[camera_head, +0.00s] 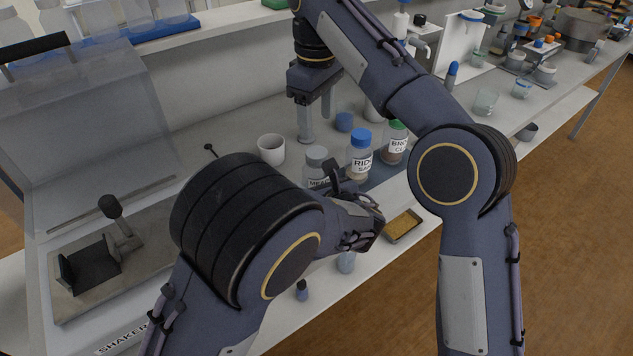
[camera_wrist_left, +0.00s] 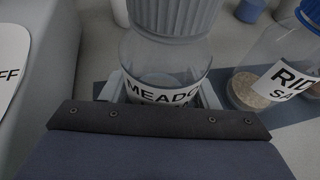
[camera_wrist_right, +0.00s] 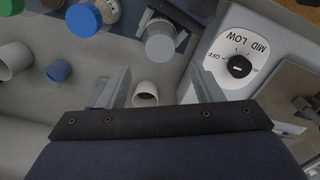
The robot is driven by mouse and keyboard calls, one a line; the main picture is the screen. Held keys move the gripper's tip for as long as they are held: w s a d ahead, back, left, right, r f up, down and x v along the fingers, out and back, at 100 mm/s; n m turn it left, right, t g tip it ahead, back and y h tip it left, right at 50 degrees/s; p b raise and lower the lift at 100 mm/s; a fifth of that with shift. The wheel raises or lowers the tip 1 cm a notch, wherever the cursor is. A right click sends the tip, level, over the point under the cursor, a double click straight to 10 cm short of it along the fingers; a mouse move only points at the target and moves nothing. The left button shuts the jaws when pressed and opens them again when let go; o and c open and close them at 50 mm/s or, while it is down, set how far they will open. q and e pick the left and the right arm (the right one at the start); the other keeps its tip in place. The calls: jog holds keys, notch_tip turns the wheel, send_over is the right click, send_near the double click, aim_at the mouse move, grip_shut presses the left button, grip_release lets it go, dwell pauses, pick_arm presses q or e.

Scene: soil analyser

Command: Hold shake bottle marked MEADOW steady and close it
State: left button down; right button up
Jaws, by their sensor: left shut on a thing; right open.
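The MEADOW bottle (camera_head: 317,181) stands on the bench, clear with a grey ribbed cap; its label shows in the left wrist view (camera_wrist_left: 165,93). The cap (camera_wrist_left: 175,14) sits on the bottle's top; I cannot tell how tight it is. My left gripper (camera_wrist_left: 160,88) is shut around the bottle's body, one finger at each side; its arm partly hides the bottle in the head view. My right gripper (camera_head: 316,120) is open and empty, pointing down behind the bottle. In the right wrist view, the grey cap (camera_wrist_right: 160,46) lies beyond its fingertips.
The blue-capped RIDGE bottle (camera_head: 359,154) and green-capped bottle (camera_head: 396,143) stand close on the right. A white cup (camera_head: 271,149) and loose blue cap (camera_head: 343,122) are behind. The shaker (camera_head: 150,245) stands left; its dial (camera_wrist_right: 238,66) shows. A soil tray (camera_head: 404,227) lies in front.

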aim_at(316, 152)
jog(key=shift+f, duration=4)
jog(key=c, duration=1)
jog(key=o, duration=1.1)
jog(key=shift+o, duration=0.2)
notch_tip(316, 152, up, 8)
jog(key=shift+f, duration=0.25)
